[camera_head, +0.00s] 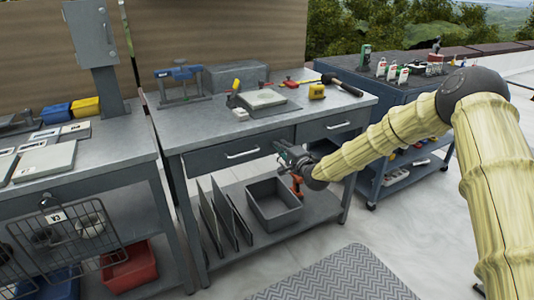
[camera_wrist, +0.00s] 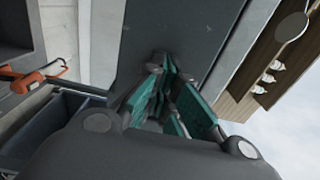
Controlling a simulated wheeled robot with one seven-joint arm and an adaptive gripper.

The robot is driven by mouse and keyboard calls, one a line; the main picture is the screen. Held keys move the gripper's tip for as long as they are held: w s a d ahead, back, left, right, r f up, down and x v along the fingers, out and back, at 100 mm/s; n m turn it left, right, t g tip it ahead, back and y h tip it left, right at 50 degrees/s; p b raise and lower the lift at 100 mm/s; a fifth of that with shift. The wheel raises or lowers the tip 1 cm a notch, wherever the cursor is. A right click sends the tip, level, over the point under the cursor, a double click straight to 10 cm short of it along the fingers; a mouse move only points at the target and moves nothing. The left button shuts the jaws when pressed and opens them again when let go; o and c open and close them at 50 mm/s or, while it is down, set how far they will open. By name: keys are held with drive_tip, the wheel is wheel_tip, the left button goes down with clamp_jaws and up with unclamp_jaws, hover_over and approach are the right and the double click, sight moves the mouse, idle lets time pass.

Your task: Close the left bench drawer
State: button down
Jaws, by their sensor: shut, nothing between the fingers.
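The left bench drawer (camera_head: 215,158) is the grey front with a pale bar handle (camera_head: 243,154) under the middle bench's top. It looks nearly flush with the bench, but I cannot tell whether a small gap remains. My gripper (camera_head: 281,148) is at the right end of this drawer front, with its fingers pointing at the bench. In the wrist view my gripper (camera_wrist: 168,65) has its teal fingers together and empty, close to a grey panel (camera_wrist: 150,25). I cannot tell whether they touch it.
The right drawer (camera_head: 318,129) is beside my gripper. Below are an open grey bin (camera_head: 272,212), upright panels (camera_head: 222,215) and an orange-handled tool (camera_head: 297,185), also in the wrist view (camera_wrist: 30,80). Tools lie on the bench top (camera_head: 200,118). Floor by the mat (camera_head: 345,278) is clear.

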drive_tip(key=shift+w+a+r, duration=0.2)
drive_tip(key=shift+w, duration=0.3)
drive_tip(key=shift+r, duration=0.1)
drive_tip(key=shift+s, duration=0.1)
